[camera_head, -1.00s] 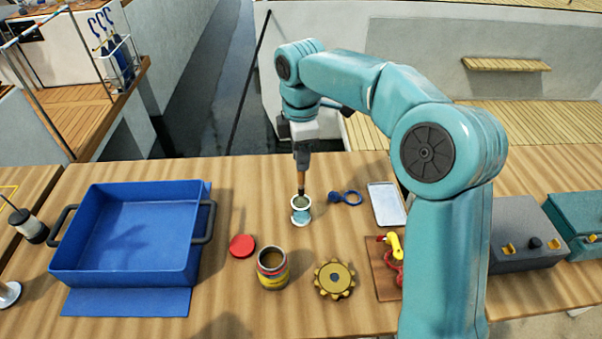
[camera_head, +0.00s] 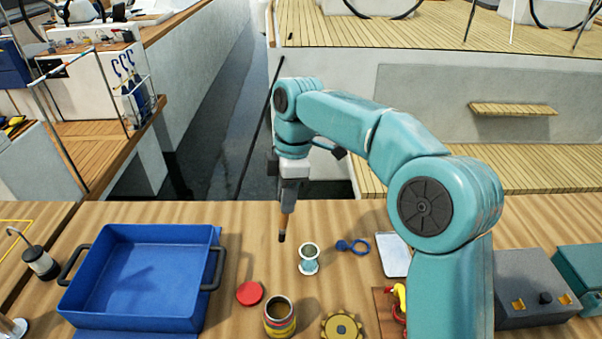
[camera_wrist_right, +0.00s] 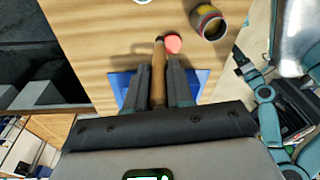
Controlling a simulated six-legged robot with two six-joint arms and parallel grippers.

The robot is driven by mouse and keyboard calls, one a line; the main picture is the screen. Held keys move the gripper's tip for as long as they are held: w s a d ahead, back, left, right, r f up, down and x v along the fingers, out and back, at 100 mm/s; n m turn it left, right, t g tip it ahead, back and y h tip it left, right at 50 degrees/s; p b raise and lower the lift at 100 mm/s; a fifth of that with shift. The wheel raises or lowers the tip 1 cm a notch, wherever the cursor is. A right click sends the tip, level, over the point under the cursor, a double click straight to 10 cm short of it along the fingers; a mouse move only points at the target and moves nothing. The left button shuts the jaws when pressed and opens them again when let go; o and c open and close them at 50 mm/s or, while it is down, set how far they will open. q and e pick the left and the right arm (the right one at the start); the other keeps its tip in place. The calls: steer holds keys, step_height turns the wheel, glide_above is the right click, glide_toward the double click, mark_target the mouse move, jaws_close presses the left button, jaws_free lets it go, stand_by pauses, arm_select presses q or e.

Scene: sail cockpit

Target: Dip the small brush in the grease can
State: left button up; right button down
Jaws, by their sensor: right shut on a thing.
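My right gripper (camera_head: 288,192) is shut on the small brush (camera_head: 284,224). The brush has a wooden handle and a dark tip and points down, clear of the table, left of a pale teal and white cup. In the right wrist view the brush (camera_wrist_right: 158,85) lies between the two fingers (camera_wrist_right: 158,72). The grease can (camera_head: 280,322) is a yellow and red open can with brown contents, nearer the front than the brush. It also shows in the right wrist view (camera_wrist_right: 209,24). My left gripper is not in view.
The cup (camera_head: 309,266) stands empty right of the brush. A red lid (camera_head: 250,293) lies left of the can, and a brass gear (camera_head: 342,326) right of it. A blue bin (camera_head: 140,319) stands left, and a blue ring tool (camera_head: 353,246) lies behind.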

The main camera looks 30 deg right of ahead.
steer(key=s+a+f+y+p, duration=0.15)
steer(key=s+a+p, duration=0.3)
steer(key=s, duration=0.65)
step_height(320, 180, down, 6)
steer(key=b, duration=0.5)
steer(key=shift+a+m+y, duration=0.3)
steer(key=shift+a+y, duration=0.05)
steer(key=shift+s+f+b, duration=0.1)
steer(key=shift+f+b, duration=0.6)
steer(key=shift+b, duration=0.1)
stand_by(1.2)
steer(key=shift+r, duration=0.1)
